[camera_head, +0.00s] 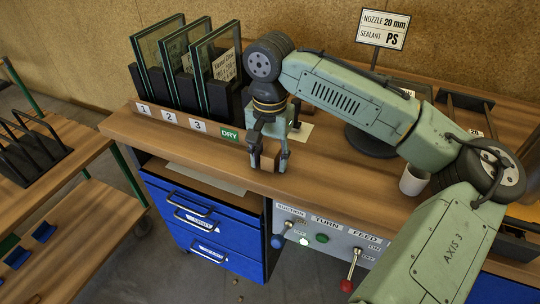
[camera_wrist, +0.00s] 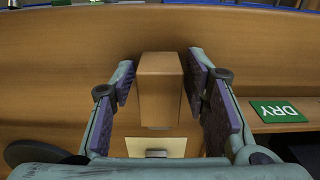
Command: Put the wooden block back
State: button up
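The wooden block (camera_wrist: 159,88) is a plain brown box in the middle of the wrist view, on the wooden bench top. My gripper (camera_wrist: 160,75) has one finger on each side of it, with a narrow gap visible at both sides, so the fingers are open around the block. In the head view my gripper (camera_head: 268,162) points down near the bench's front edge, just right of the green DRY label (camera_head: 229,135). The block (camera_head: 267,162) shows between the fingers there, partly hidden by them.
Glass panes (camera_head: 215,65) stand in dark racks behind numbered labels, left of my gripper. A pale plate (camera_head: 299,132) lies behind it. A white cup (camera_head: 413,180) stands to the right. Below the bench edge are blue drawers (camera_head: 205,225) and a control panel with levers (camera_head: 330,236).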

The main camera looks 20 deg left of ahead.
aim_at(270, 153)
jog(key=shift+o, duration=0.3)
notch_tip(270, 153, up, 12)
jog(key=b, duration=0.1)
jog(key=shift+r+b, duration=0.2)
jog(key=shift+b, duration=0.2)
jog(key=shift+f, duration=0.1)
dwell(0.3)
